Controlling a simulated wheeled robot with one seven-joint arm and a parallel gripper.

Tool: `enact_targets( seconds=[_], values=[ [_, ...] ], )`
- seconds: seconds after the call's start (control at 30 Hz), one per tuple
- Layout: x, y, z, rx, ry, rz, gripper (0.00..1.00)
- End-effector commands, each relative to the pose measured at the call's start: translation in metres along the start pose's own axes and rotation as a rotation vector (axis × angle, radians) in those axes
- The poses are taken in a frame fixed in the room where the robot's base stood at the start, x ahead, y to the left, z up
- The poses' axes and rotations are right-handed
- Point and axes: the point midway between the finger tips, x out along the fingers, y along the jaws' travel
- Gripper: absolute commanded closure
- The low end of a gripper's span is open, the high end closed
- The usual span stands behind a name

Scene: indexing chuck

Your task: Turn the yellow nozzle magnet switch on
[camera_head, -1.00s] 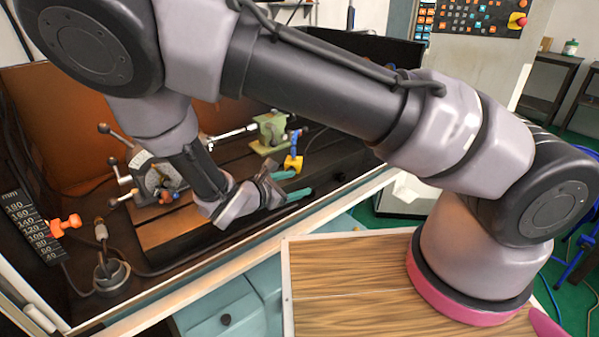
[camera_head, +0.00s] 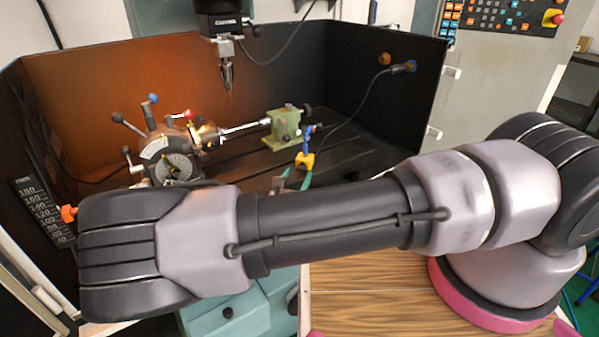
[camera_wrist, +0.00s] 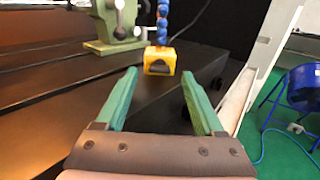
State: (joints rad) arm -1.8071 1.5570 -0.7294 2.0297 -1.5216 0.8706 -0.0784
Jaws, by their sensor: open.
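The yellow magnet base (camera_head: 304,161) of the nozzle stands on the dark machine bed, with its blue segmented hose (camera_head: 308,139) rising from it. In the wrist view the yellow base (camera_wrist: 160,60) is straight ahead, beyond my fingertips, with the blue hose (camera_wrist: 162,22) above it. My gripper (camera_wrist: 155,85) has green fingers spread apart with nothing between them, and the base lies past the gap, apart from the fingers. In the head view my gripper (camera_head: 293,180) shows only partly, its green fingers just in front of the base.
A green tailstock (camera_head: 283,128) stands behind and left of the base, and the indexing chuck (camera_head: 168,160) is farther left. A spindle (camera_head: 226,65) hangs above. In the wrist view a pale enclosure edge (camera_wrist: 262,60) runs close along the right. The slotted bed (camera_wrist: 60,85) is bare at left.

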Motion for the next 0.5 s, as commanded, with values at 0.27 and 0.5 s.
enact_targets(
  seconds=[0.27,0.5],
  values=[
    [0.027,0.0,0.0,0.001,0.0,0.0,0.3],
    [0.028,0.0,0.0,0.001,0.0,0.0,0.3]
  ],
)
